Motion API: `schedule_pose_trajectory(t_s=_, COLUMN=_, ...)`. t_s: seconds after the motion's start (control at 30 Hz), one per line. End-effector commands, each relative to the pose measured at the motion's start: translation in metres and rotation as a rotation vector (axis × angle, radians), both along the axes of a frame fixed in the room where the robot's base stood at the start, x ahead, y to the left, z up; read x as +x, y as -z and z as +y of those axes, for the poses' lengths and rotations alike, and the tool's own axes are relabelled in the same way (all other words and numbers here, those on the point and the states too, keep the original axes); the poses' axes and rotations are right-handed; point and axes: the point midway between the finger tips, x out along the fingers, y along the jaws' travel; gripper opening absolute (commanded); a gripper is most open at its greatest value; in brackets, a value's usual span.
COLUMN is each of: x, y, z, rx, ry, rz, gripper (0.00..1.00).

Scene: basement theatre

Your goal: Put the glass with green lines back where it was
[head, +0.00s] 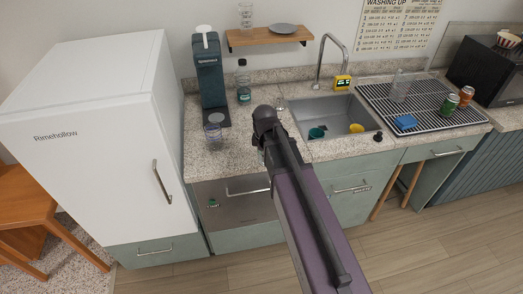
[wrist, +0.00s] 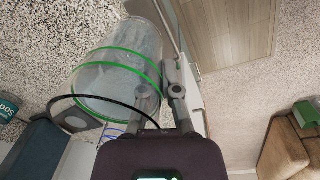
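The clear glass with green lines (wrist: 118,72) fills the upper left of the wrist view, tilted in the picture, with two green bands around it. My gripper (wrist: 168,70) has its two fingers close together at the right side of this glass, one finger overlapping it and the other just outside. They look shut on its wall. In the head view my gripper (head: 265,122) is over the counter's front part, left of the sink. I cannot make out the green-lined glass there; my gripper and arm likely hide it.
A blue-lined glass (head: 213,132) stands at the dark dispenser (head: 210,75). A bottle (head: 243,82) stands behind. A wall shelf (head: 268,38) bears a glass (head: 246,15) and a plate (head: 284,29). The sink (head: 335,108) holds cups; a drying rack (head: 425,120) is right of it.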

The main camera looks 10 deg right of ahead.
Motion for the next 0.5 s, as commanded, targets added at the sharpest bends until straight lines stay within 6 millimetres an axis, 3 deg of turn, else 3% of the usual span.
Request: schedule_pose_trajectory(t_s=0.5, x=0.072, y=0.007, z=0.002, rx=0.000, ry=0.000, rz=0.000, gripper=0.00)
